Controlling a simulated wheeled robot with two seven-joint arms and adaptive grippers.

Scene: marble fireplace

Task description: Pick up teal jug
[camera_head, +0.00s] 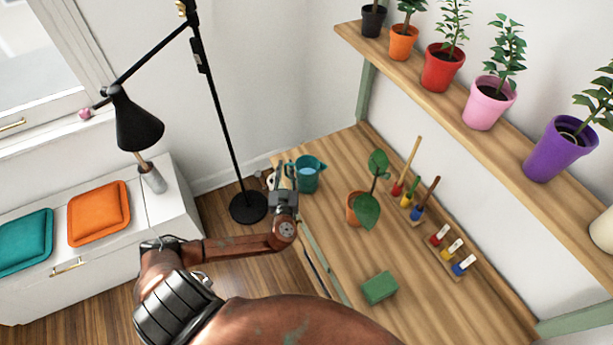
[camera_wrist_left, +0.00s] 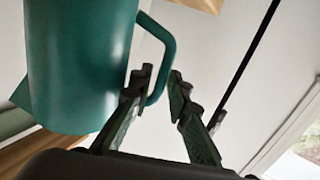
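The teal jug (camera_head: 309,174) stands upright at the far left corner of the wooden bench (camera_head: 330,215), with something light blue inside. My left gripper (camera_head: 283,177) is at the jug's left side, close to the bench edge. In the left wrist view the jug's body (camera_wrist_left: 80,65) fills the upper left, and its handle (camera_wrist_left: 168,50) curves down between the fingers. The left gripper (camera_wrist_left: 162,82) is open there, with one finger on each side of the handle's lower part and a gap on the right. Whether a finger touches the handle is unclear. My right gripper is not in view.
A potted plant (camera_head: 355,208), a green block (camera_head: 380,288) and racks with small coloured pieces (camera_head: 452,253) stand on the bench. Several potted plants line the shelf (camera_head: 400,62) above. A black floor lamp (camera_head: 222,110) stands behind my left gripper. The bench's middle has free room.

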